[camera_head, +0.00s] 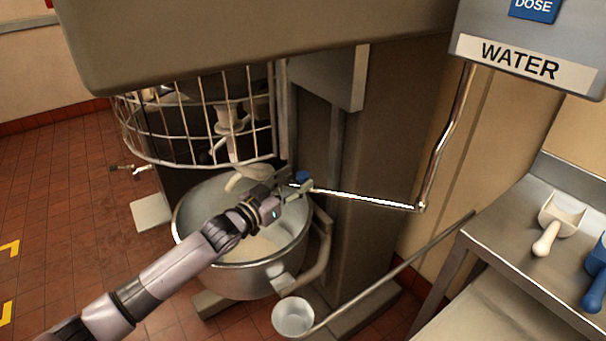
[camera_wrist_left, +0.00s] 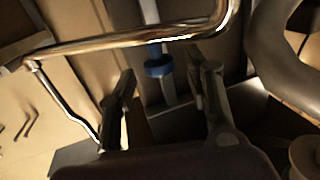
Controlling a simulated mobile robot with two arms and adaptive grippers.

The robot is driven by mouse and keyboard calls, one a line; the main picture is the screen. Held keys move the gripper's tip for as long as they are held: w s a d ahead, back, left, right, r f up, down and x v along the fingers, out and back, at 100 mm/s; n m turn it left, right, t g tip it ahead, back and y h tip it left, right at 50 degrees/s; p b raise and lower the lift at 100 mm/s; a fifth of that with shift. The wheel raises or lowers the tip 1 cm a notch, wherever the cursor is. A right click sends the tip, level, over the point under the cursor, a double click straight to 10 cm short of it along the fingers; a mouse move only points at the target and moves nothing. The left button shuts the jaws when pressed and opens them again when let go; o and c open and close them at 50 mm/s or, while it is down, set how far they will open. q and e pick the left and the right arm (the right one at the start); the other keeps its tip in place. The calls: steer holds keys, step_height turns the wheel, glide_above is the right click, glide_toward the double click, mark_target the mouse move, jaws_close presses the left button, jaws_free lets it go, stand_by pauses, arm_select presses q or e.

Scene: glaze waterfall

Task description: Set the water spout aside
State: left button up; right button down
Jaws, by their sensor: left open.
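The water spout (camera_head: 368,199) is a shiny metal pipe. It drops from the WATER box (camera_head: 522,62), bends at an elbow, and runs left to the mixer bowl (camera_head: 262,272). A blue part (camera_head: 303,176) sits near its free end. My left gripper (camera_head: 297,187) is at that end, above the bowl's right side. In the left wrist view the spout (camera_wrist_left: 100,43) crosses just beyond my open fingers (camera_wrist_left: 169,74). The blue part (camera_wrist_left: 158,66) shows between the fingertips there, and I cannot tell whether they touch it. My right gripper is out of view.
The mixer's wire guard (camera_head: 200,120) hangs above the bowl. A long-handled dipper (camera_head: 294,316) is in front of the bowl, its handle reaching toward the steel table (camera_head: 500,215). A white scoop (camera_head: 556,225) and a blue scoop (camera_head: 597,280) lie on that table. Floor at left is clear.

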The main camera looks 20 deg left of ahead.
mark_target(299, 178)
arm_select(q)
steer(key=shift+x, duration=1.75)
steer(key=shift+c, duration=0.3)
jaws_close()
